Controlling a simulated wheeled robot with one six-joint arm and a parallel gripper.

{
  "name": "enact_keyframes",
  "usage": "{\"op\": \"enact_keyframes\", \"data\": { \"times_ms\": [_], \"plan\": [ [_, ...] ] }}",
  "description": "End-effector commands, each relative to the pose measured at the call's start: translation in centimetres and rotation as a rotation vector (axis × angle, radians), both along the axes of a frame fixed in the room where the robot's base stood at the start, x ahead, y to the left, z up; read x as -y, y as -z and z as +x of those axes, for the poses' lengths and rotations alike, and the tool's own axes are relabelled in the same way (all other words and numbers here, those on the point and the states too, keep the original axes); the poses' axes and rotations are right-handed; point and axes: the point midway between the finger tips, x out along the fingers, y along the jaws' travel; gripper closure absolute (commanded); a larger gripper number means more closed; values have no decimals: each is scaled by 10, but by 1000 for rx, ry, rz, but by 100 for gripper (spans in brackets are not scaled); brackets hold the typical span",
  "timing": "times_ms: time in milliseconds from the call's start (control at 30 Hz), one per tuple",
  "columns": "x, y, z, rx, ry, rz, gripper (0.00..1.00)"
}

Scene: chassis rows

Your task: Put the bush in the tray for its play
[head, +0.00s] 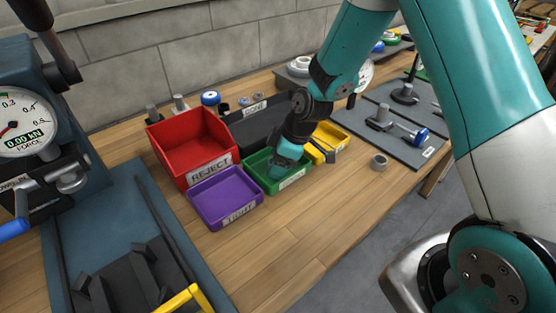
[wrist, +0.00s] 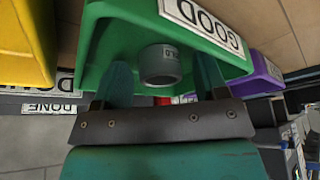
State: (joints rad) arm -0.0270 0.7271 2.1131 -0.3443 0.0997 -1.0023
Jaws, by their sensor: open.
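A grey ring-shaped bush (wrist: 160,66) lies in the green tray (wrist: 110,12), which carries the label GOOD. My gripper (wrist: 162,80) has its two teal fingers on either side of the bush, with a narrow gap at each side. It is open. In the head view my gripper (head: 283,163) reaches down into the green tray (head: 262,186), and the bush there is hidden behind it. A purple tray (head: 222,207) stands to the left, its label hard to read. A yellow tray (head: 322,152) stands to the right.
A red REJECT bin (head: 180,150) and a dark tray (head: 240,131) labelled DONE stand behind. Another grey ring (head: 379,161) sits on the bench near the grey mat (head: 425,125). A force gauge (head: 22,120) rises at the left.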

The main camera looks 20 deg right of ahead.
Motion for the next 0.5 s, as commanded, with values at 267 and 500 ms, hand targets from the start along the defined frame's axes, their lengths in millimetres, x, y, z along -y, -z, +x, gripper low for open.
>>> {"op": "enact_keyframes", "data": {
  "times_ms": [267, 500],
  "plan": [
    [8, -26, -3, 4, 2, 0, 34],
    [27, -75, -12, 6, 2, 0, 34]
  ]
}}
